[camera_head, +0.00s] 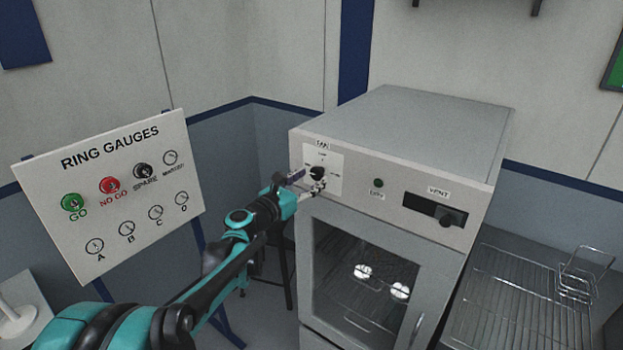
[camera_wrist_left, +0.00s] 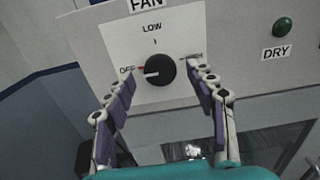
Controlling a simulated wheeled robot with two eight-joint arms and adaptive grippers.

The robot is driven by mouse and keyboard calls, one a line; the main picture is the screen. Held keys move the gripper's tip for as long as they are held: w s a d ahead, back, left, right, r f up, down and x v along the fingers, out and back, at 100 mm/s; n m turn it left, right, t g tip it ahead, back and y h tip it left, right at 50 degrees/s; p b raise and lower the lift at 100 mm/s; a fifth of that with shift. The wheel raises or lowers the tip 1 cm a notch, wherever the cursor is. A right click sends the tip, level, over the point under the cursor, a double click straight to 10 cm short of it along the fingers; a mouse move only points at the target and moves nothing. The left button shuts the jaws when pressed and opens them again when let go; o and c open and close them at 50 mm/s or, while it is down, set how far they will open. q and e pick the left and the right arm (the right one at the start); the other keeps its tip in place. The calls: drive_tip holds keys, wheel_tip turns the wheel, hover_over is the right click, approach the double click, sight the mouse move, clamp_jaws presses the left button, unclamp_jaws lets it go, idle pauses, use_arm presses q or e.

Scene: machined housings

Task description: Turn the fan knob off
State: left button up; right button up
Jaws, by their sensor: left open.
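The fan knob (camera_head: 317,173) is a round black dial on a white plate marked FAN, at the upper left of the oven front (camera_head: 385,215). In the left wrist view the knob (camera_wrist_left: 159,70) sits between OFF on its left, LOW above and a partly hidden label on its right. A pale line on the knob points left, toward the red mark beside OFF. My left gripper (camera_wrist_left: 163,88) is open, with one finger on each side of the knob and visible gaps to it. In the head view this gripper (camera_head: 309,184) is at the plate. My right gripper is not in view.
A green DRY lamp (camera_head: 378,183) and a VENT slider (camera_head: 447,218) are right of the knob. The oven's glass door (camera_head: 360,270) is below. A wire rack (camera_head: 520,300) is at right, and a RING GAUGES board (camera_head: 110,195) is at left.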

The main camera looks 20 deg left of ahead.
use_arm(q)
drive_tip(key=v, duration=1.1)
drive_tip(key=s+d+f+m+g+y+b, duration=0.1)
drive_tip(key=s+d+f+m+g+b, duration=0.3)
drive_tip(key=s+d+f+m, duration=0.4)
drive_tip(key=s+d+f+m+g+b, duration=0.3)
drive_tip(key=s+d+f+m+b, duration=0.15)
drive_tip(key=f+m, duration=0.6)
drive_tip(key=s+a+f+m+g+y+b, duration=0.2)
drive_tip(key=s+a+f+m+y+b, duration=0.1)
drive_tip(key=s+f+m, duration=0.9)
drive_tip(key=shift+a+m+g+y+b, duration=0.3)
drive_tip(key=shift+a+m+g+y, duration=0.1)
drive_tip(key=shift+a+m+y, duration=0.6)
drive_tip(key=shift+d, duration=0.1)
